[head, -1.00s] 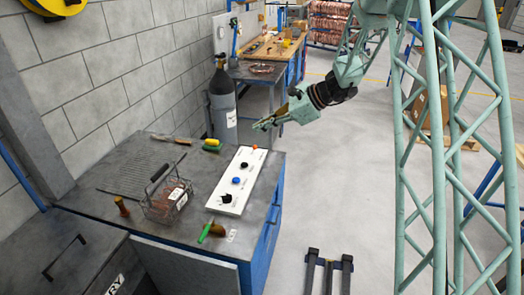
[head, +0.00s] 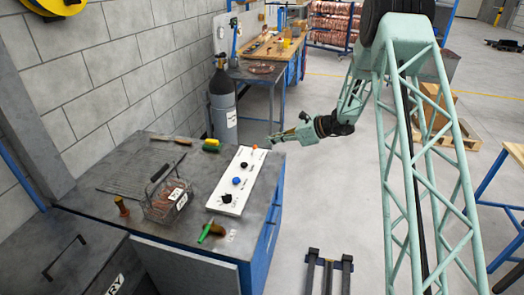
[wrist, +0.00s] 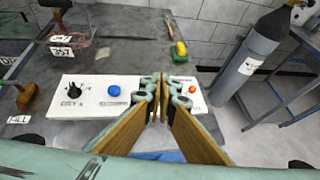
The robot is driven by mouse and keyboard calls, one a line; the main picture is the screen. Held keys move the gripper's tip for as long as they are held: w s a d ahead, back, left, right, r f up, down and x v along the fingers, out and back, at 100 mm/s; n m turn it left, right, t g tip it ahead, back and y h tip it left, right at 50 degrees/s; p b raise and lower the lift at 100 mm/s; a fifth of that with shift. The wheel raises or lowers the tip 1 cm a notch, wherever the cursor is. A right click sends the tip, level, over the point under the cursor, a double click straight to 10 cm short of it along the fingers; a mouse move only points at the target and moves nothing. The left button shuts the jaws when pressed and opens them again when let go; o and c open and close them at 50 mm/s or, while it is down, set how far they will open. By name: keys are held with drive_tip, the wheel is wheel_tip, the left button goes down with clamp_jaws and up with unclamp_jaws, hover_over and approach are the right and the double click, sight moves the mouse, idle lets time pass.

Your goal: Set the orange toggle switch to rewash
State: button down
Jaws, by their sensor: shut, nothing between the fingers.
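The orange toggle switch (head: 254,147) is small and sits at the far end of the white control panel (head: 229,194) on the grey bench. In the wrist view the toggle (wrist: 192,89) shows just right of my fingers, apart from them in the picture. My gripper (head: 271,138) is shut and empty. It is near the panel's far end, to the right of the toggle in the head view. In the wrist view the fingers (wrist: 164,82) cover part of the panel. The toggle's exact setting and any rewash label are too small to read.
The panel also bears a blue button (head: 236,181) and black knobs, one of them a dial (wrist: 75,88). A wire basket (head: 167,200), a green-handled brush (head: 212,230) and other tools lie on the bench. A grey gas cylinder (head: 222,105) stands behind it. Open floor lies right.

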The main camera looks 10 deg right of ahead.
sight(255, 147)
drive_tip(key=w+d+f+m+t, duration=0.1)
drive_tip(key=w+d+f+m, duration=0.1)
drive_tip(key=f, duration=0.4)
drive_tip(key=w+d+f+m+t, duration=0.1)
drive_tip(key=w+d+f+m, duration=0.1)
drive_tip(key=f, duration=0.4)
drive_tip(key=w+d, duration=0.1)
drive_tip(key=d, duration=0.1)
drive_tip(key=shift+d+h, duration=0.3)
drive_tip(key=shift+h, duration=0.1)
drive_tip(key=b+x, duration=0.1)
drive_tip(key=x, duration=0.8)
drive_tip(key=shift+w+a+f, duration=0.1)
drive_tip(key=shift+w+a, duration=0.05)
drive_tip(key=shift+a, duration=0.05)
drive_tip(key=shift+w+a+r, duration=0.15)
drive_tip(key=shift+w+a, duration=0.3)
drive_tip(key=shift+w, duration=0.1)
drive_tip(key=shift+w+a+r, duration=0.15)
drive_tip(key=shift+w+a, duration=0.25)
drive_tip(key=shift+w, duration=0.15)
drive_tip(key=shift+w+a+r+b, duration=0.3)
drive_tip(key=shift+w+a, duration=0.1)
drive_tip(key=shift+w, duration=0.25)
drive_tip(key=shift+r, duration=0.1)
drive_tip(key=shift+a+p, duration=0.15)
drive_tip(key=shift+p, duration=0.15)
